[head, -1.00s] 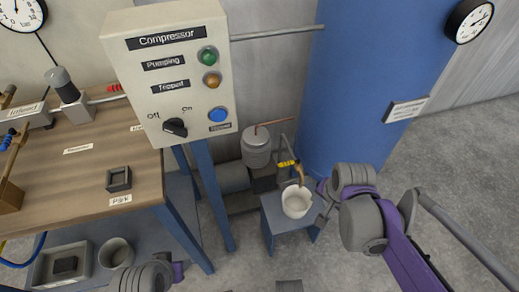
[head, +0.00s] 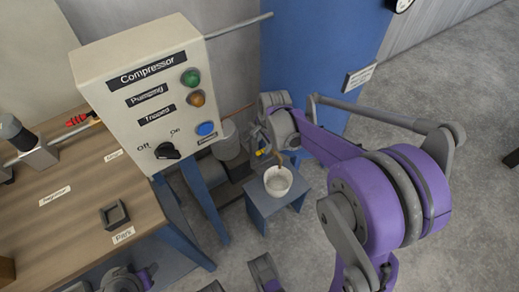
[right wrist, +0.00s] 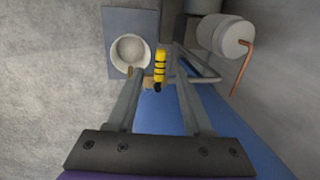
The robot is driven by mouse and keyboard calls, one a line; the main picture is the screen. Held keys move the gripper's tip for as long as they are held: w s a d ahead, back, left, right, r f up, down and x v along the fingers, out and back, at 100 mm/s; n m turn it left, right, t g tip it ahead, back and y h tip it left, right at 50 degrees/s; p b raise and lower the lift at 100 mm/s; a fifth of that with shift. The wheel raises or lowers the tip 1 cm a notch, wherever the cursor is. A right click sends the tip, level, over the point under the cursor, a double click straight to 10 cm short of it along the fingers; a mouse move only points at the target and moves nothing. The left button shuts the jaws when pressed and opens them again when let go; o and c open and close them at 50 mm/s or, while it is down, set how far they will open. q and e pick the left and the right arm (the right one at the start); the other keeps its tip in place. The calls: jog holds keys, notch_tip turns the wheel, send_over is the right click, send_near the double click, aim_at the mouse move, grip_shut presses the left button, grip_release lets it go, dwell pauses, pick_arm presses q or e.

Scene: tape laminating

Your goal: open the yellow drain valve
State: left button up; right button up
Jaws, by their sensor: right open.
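The yellow drain valve handle (right wrist: 160,68) shows upright in the right wrist view, beside a brass-coloured fitting. In the head view the handle (head: 262,152) is small and partly crowded by my right wrist. My right gripper (right wrist: 158,75) is open, its two fingers on either side of the handle in the wrist picture. I cannot tell whether either finger touches it, or how deep it sits between them. In the head view the right gripper (head: 258,140) is at the valve, mostly hidden by its own wrist. My left gripper is not in view.
A white cup (head: 278,180) stands on a small blue stool (head: 254,214) beneath the valve. The compressor box (head: 145,80) and wooden bench (head: 60,205) are to the left. A blue tank (head: 318,50) stands behind. A grey canister (right wrist: 222,36) with a copper pipe (right wrist: 243,68) is beside the valve.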

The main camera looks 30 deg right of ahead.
aim_at(261, 151)
jog(key=f, duration=0.2)
jog(key=w+f+b, duration=0.1)
jog(key=f, duration=0.2)
jog(key=shift+w+a+f, duration=0.1)
jog(key=shift+f, duration=0.15)
grip_shut()
dwell(1.2)
